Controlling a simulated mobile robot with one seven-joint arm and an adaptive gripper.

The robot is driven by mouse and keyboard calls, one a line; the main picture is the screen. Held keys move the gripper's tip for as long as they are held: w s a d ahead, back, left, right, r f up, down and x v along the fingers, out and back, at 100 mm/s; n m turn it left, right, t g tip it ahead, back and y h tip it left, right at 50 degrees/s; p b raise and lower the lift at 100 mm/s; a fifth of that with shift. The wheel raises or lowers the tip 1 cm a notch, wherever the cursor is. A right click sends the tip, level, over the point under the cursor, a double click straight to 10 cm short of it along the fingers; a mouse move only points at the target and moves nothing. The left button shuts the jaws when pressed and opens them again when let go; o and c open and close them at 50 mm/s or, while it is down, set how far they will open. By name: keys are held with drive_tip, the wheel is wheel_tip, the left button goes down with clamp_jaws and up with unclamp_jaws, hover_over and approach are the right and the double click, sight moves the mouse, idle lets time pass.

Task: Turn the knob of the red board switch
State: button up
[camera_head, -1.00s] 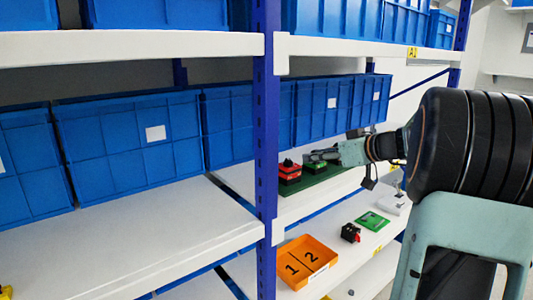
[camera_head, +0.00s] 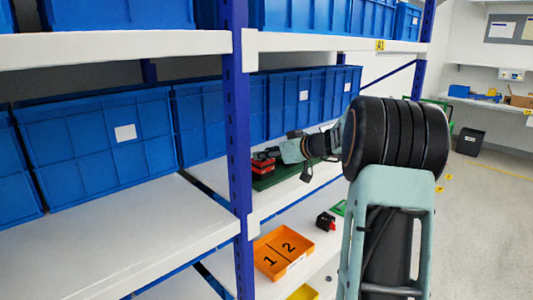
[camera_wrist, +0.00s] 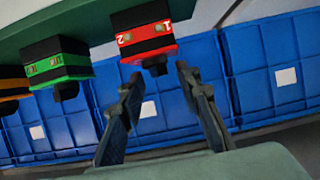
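The red board switch (camera_head: 262,168) stands on a dark green board (camera_head: 285,174) on the middle shelf. In the wrist view the red switch (camera_wrist: 147,40) hangs from the top of the tilted picture, marked 1 and 2. Its small black knob (camera_wrist: 155,66) points toward my gripper (camera_wrist: 157,80). My gripper is open, with the knob seen between and just beyond its fingertips; I see no clear contact. A green switch (camera_wrist: 58,66) and part of an orange switch (camera_wrist: 12,93) stand beside the red one. In the head view my gripper (camera_head: 266,154) partly hides the red switch.
Blue bins (camera_head: 305,103) line the shelf behind the board. A blue upright (camera_head: 236,130) stands left of the switches. The middle shelf's left part (camera_head: 130,240) is clear.

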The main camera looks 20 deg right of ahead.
drive_tip(key=shift+c, duration=0.3)
clamp_jaws()
drive_tip(key=shift+a+f, duration=0.15)
drive_tip(key=shift+a, duration=0.05)
idle(1.0)
drive_tip(key=shift+o, duration=0.3)
unclamp_jaws()
drive_tip(key=shift+d, duration=0.1)
drive_tip(key=shift+s, duration=0.1)
drive_tip(key=shift+s+d+r, duration=0.2)
drive_tip(key=v, duration=1.1)
drive_tip(key=shift+s, duration=0.15)
